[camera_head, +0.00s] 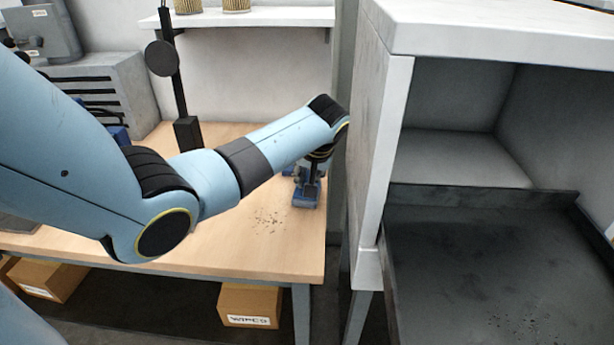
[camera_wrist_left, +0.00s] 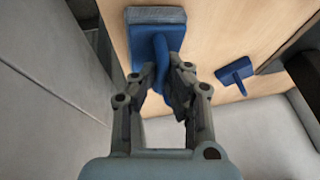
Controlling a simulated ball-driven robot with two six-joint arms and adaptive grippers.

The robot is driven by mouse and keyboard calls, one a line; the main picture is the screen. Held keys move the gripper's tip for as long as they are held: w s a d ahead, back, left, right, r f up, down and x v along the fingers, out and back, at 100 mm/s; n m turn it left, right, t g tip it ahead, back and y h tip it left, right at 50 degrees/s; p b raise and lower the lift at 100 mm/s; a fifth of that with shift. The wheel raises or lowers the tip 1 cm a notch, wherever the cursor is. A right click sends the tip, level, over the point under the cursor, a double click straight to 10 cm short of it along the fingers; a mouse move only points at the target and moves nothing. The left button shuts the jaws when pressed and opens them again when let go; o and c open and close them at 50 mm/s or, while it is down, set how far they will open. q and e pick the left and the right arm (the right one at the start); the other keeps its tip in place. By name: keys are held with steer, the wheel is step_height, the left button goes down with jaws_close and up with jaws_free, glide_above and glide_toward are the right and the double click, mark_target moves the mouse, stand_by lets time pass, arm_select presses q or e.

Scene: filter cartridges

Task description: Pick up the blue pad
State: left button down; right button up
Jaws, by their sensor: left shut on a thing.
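The blue pad (camera_head: 305,197) is at the right end of the wooden table, with its base on or just above the tabletop; I cannot tell which. In the left wrist view the blue pad (camera_wrist_left: 173,35) shows a grey strip along its far edge and a blue handle standing up from it. My left gripper (camera_head: 313,178) reaches down over the pad from above. In the left wrist view my left gripper (camera_wrist_left: 168,78) has its fingers closed on the blue handle. My right gripper is not in view.
A smaller blue tool (camera_wrist_left: 235,73) lies on the table beside the pad. Dark specks (camera_head: 268,220) lie on the tabletop left of the pad. A white cabinet (camera_head: 378,150) with a dark tray (camera_head: 470,245) stands close on the right. A black stand (camera_head: 183,110) rises at the table's back.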

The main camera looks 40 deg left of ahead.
mark_target(308, 178)
arm_select(q)
steer(key=shift+r, duration=0.1)
step_height(308, 178, up, 10)
stand_by(0.4)
steer(key=c, duration=2)
jaws_free()
jaws_close()
